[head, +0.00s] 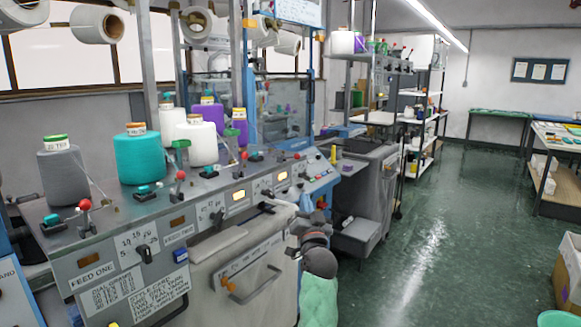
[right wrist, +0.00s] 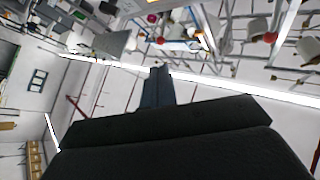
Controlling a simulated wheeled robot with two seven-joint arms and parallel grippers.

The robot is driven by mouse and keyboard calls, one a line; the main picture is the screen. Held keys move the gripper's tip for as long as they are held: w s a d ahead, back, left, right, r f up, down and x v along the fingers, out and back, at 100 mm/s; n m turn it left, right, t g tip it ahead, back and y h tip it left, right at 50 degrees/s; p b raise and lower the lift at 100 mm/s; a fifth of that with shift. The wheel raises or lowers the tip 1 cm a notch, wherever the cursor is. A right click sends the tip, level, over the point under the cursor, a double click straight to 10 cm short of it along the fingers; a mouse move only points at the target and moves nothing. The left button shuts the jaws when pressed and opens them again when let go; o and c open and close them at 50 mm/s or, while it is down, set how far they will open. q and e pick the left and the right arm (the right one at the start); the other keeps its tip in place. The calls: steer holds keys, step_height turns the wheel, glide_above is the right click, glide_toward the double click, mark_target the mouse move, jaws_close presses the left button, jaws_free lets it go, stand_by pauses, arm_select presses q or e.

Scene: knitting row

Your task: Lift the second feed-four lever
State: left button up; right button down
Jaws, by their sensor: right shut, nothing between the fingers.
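A row of small levers with red knobs runs along the sloping top of the grey machine (head: 130,205). One red-knobbed lever (head: 85,206) is at the near left, one (head: 180,176) is in the middle, and one (head: 245,156) is further along. The feed-four label cannot be read, so I cannot tell which lever is the second feed-four one. My right gripper (head: 266,206) is in front of the machine's front panel, below the far levers and apart from them. Its dark fingers show in the right wrist view (right wrist: 157,88), shut and empty. My left gripper is out of view.
Yarn cones stand behind the levers: grey (head: 63,176), teal (head: 139,157), white (head: 202,143) and purple. A front door with a bar handle (head: 255,285) is below the panel. A grey cabinet (head: 365,185) stands beyond. The green floor (head: 430,240) to the right is open.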

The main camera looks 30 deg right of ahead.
mark_target(297, 158)
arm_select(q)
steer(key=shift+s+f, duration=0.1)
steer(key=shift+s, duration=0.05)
arm_select(e)
steer(key=shift+r, duration=0.1)
